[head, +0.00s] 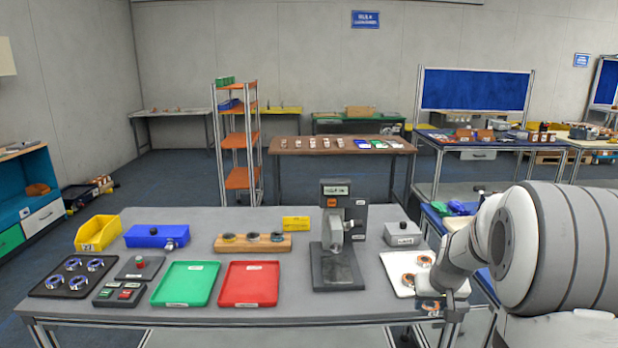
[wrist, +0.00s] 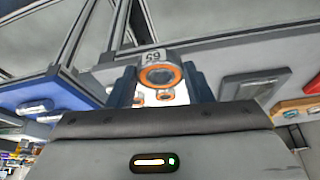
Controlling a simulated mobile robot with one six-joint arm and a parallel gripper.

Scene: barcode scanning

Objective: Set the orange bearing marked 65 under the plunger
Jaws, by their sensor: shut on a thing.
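My gripper (wrist: 158,82) is shut on the orange bearing marked 65 (wrist: 160,76), a grey ring with an orange face. Its label shows upside down in the wrist view. In the head view my gripper (head: 441,304) is at the table's front right corner, in front of the white tray (head: 396,284); the held bearing is hard to make out there. The press (head: 335,270) with its plunger (head: 337,232) stands on the table, left of my gripper. Its dark base under the plunger looks bare.
Other orange bearings (head: 425,261) lie on the white tray. A red tray (head: 249,284) and a green tray (head: 186,284) lie left of the press. A grey box (head: 402,235) stands behind the white tray. A wooden holder (head: 252,245) with several round parts is farther left.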

